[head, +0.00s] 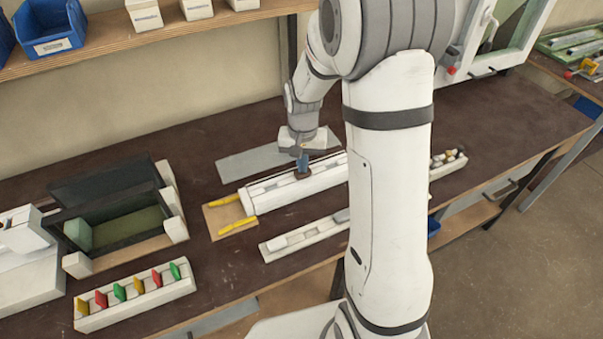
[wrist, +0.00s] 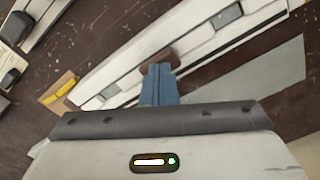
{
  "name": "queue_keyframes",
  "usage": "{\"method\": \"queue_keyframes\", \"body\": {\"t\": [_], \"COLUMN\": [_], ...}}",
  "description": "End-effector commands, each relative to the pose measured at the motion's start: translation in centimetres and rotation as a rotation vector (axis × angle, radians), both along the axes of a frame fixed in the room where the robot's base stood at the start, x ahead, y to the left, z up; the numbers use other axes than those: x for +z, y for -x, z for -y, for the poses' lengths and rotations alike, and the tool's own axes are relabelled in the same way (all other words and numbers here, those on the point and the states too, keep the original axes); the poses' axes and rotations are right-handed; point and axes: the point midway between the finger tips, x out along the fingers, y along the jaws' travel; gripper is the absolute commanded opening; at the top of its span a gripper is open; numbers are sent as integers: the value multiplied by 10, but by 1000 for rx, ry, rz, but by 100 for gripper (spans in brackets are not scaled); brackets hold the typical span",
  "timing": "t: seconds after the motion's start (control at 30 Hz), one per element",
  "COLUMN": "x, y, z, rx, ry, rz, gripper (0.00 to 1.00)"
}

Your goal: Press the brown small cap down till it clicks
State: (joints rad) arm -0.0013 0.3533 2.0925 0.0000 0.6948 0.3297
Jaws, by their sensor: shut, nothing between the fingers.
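The brown small cap (wrist: 147,63) sits on the long white profile in the wrist view, partly hidden behind my fingertips. In the head view the cap (head: 300,175) shows as a small dark brown patch below the fingers. My gripper (head: 302,166) has blue fingers, closed together and empty, pointing down at the cap. In the wrist view the gripper (wrist: 158,74) overlaps the cap's near side. I cannot tell whether the fingertips touch it. The white profile (head: 262,204) lies lengthwise on the dark bench, with grey inserts along its top.
Two yellow pieces (head: 238,226) lie on a light wooden board at the profile's left end. A grey plate (head: 240,161) lies behind, and a second white strip (head: 290,242) in front. A dark open box (head: 120,238) and a rack of coloured tabs (head: 137,292) stand left.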

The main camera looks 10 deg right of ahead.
Motion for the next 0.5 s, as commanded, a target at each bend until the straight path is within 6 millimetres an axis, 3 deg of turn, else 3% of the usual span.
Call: {"method": "queue_keyframes", "body": {"t": [0.5], "x": [6], "y": [0], "z": [0], "rx": [0], "ry": [0], "rz": [-2], "gripper": [0]}}
